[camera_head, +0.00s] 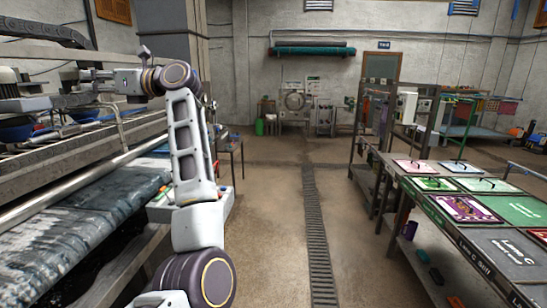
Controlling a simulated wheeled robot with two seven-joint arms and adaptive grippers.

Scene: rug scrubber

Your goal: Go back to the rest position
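My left arm rises from the bottom of the head view and bends at the elbow. Its forearm points left toward the rug machine (95,215). My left gripper (82,75) is at the end of it, small and dark, in front of the machine's upper rails and close to a grey fixture there. Whether its fingers are open or shut is too small to tell, and I see nothing clearly held. A grey-blue wet rug (75,240) lies on the machine's sloped bed below. My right gripper is not in view.
A workbench (440,215) with several coloured panels stands on the right. A floor drain grate (316,230) runs down the aisle. The brown floor (275,215) is clear between the machine and the bench.

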